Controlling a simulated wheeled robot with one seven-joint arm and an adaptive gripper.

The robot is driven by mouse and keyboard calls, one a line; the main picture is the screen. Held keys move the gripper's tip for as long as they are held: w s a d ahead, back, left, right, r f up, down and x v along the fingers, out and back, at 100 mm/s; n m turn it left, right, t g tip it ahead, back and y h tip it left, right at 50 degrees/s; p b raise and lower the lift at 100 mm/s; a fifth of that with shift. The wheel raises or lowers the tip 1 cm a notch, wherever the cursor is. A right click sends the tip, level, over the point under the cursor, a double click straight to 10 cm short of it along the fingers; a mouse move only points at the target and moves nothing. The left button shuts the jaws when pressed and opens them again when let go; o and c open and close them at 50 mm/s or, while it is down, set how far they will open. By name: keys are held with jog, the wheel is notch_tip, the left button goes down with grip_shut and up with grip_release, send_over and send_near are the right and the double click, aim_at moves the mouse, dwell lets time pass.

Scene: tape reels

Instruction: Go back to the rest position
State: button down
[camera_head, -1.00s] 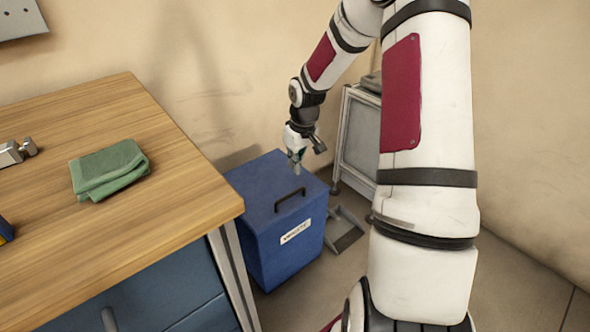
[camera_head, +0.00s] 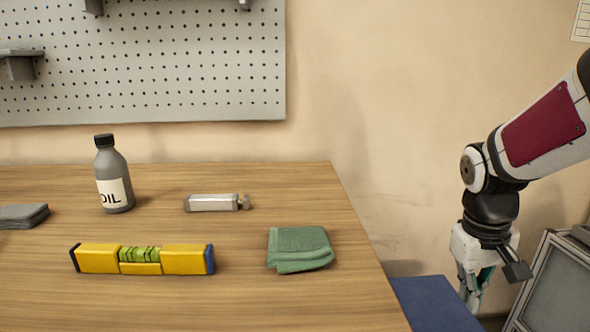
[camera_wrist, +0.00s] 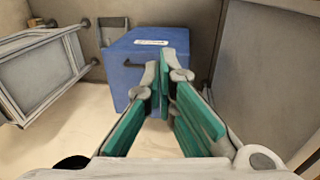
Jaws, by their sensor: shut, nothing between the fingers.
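My gripper (camera_head: 470,297) hangs at the right of the head view, past the workbench's right edge, pointing down over the blue bin (camera_head: 433,303). In the wrist view my gripper (camera_wrist: 160,75) has its teal-padded fingers brought together at the tips, with nothing between them. The blue bin (camera_wrist: 120,65) shows beyond the fingers there, its lid closed, with a dark handle and a white label. The fingers look apart from the bin.
A pegboard (camera_head: 150,70) hangs behind. A grey framed cart (camera_head: 557,290) stands right of the bin.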

jog(key=s+a+r+y, duration=0.15)
jog(key=s+a, duration=0.25)
jog(key=s, duration=0.4)
jog(key=s+a+r, duration=0.3)
jog(key=s+a, duration=0.1)
jog(key=s, duration=0.4)
jog(key=s+a+r, duration=0.2)
jog(key=s+a, duration=0.2)
jog(key=s, duration=0.5)
notch_tip(320, 180, up, 26)
jog(key=t+p, duration=0.3)
jog(key=p, duration=2.2)
jog(key=shift+w+d+t, duration=0.25)
jog(key=shift+d+t, duration=0.15)
jog(key=shift+d, duration=0.05)
